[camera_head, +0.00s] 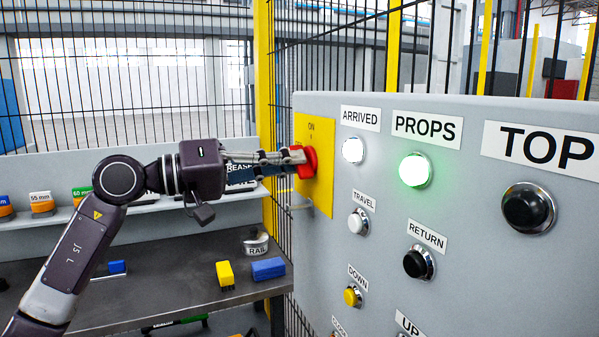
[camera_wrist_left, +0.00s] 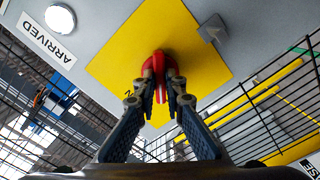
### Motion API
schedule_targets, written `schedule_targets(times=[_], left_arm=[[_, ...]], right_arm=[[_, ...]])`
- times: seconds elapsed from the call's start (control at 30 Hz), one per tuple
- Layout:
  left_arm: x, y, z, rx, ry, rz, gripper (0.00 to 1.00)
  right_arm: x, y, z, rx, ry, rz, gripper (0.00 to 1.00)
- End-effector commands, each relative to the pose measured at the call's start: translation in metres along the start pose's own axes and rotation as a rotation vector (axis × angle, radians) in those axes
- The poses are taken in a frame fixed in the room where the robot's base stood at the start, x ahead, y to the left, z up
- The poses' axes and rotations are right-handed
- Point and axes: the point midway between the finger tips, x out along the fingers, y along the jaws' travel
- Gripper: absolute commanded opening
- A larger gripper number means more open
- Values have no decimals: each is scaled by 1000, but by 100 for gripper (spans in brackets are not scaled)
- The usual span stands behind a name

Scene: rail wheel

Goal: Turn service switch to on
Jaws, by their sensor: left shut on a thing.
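The service switch is a red rotary handle (camera_head: 307,163) on a yellow plate (camera_head: 318,200) at the left edge of the grey control panel. The plate bears the word ON at its top. My left gripper (camera_head: 295,157) reaches in from the left and is shut on the red handle. In the left wrist view the red handle (camera_wrist_left: 160,66) sits between the two fingertips (camera_wrist_left: 160,95), in front of the yellow plate (camera_wrist_left: 120,60). The fingers partly hide the handle and the plate's left lettering, so its exact setting is hard to tell. My right gripper is not in view.
The panel (camera_head: 450,270) carries a lit white ARRIVED lamp (camera_head: 353,150), a lit green PROPS lamp (camera_head: 415,170) and several push buttons. A small grey bracket (camera_wrist_left: 212,29) juts out beside the plate. A dark workbench (camera_head: 170,275) with yellow (camera_head: 225,274) and blue (camera_head: 268,268) blocks stands below.

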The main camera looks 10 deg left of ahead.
Motion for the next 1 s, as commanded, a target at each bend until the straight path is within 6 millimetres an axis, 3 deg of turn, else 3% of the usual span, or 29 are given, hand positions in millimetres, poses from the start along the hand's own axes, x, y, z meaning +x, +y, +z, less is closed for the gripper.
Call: schedule_targets(times=[0.23, 0.63, 1.0], left_arm=[[0, -3, 3, 104, -5, -3, 0], [0, -2, 2, 124, -6, -4, 0], [0, -4, 4, 319, -6, -2, 0]], right_arm=[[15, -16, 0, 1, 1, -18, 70], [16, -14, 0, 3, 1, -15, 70], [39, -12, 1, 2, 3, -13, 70]])
